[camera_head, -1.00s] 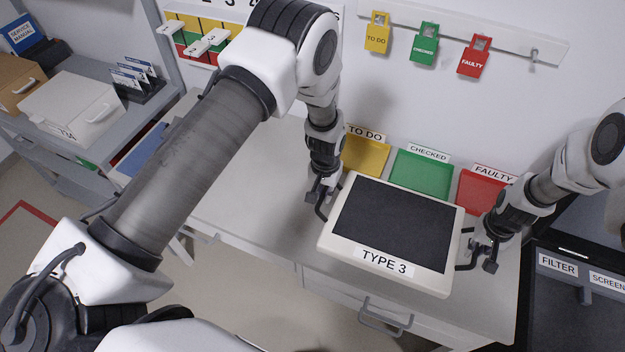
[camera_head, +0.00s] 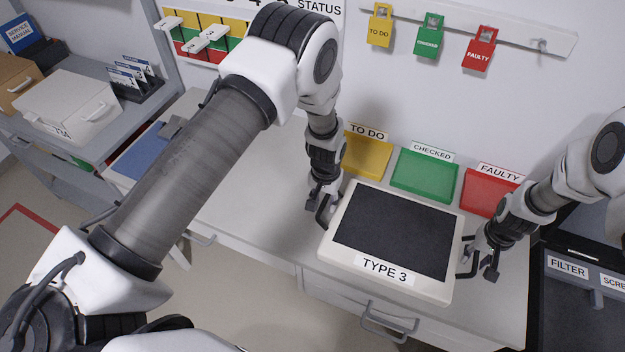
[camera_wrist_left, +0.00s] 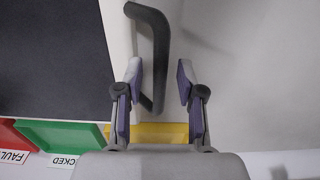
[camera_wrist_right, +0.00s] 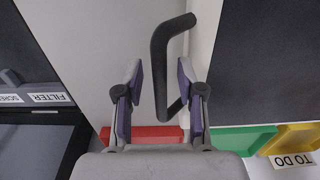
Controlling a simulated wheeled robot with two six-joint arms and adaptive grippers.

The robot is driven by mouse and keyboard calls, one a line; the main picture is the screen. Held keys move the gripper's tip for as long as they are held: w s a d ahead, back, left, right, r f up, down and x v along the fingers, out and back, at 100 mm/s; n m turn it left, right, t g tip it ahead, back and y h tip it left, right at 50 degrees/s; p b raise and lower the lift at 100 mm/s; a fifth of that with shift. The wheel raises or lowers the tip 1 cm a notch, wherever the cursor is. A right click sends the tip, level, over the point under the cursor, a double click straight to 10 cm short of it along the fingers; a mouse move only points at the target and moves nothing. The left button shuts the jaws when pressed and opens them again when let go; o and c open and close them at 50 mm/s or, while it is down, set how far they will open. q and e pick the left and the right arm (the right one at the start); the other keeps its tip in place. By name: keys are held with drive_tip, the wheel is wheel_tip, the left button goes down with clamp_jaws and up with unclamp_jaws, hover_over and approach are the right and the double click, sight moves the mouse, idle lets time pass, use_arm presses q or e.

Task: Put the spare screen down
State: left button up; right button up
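The spare screen (camera_head: 392,230), a cream-framed dark panel labelled TYPE 3, lies flat, apparently on the desk (camera_head: 255,200), near its front edge. It has a dark handle on each side. My left gripper (camera_head: 322,208) is at its left handle. In the left wrist view that handle (camera_wrist_left: 160,50) runs between the gripper's parted fingers (camera_wrist_left: 158,85), closer to one finger. My right gripper (camera_head: 482,262) is at the right handle. In the right wrist view that handle (camera_wrist_right: 160,65) stands between the parted fingers (camera_wrist_right: 160,88). The screen's underside is hidden.
Behind the screen are a yellow TO DO tray (camera_head: 367,157), a green CHECKED tray (camera_head: 424,176) and a red FAULTY tray (camera_head: 487,192). Coloured tags hang on the wall rail (camera_head: 510,33). A dark FILTER and SCREEN container (camera_head: 570,310) stands at right. The desk's left part is mostly clear.

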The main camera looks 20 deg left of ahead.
drive_tip(key=shift+r, duration=0.1)
use_arm(q)
wheel_tip(320, 180, up, 12)
use_arm(e)
wheel_tip(320, 180, up, 12)
idle(0.3)
use_arm(q)
drive_tip(key=shift+w+f, duration=0.1)
use_arm(e)
drive_tip(key=shift+s, duration=0.1)
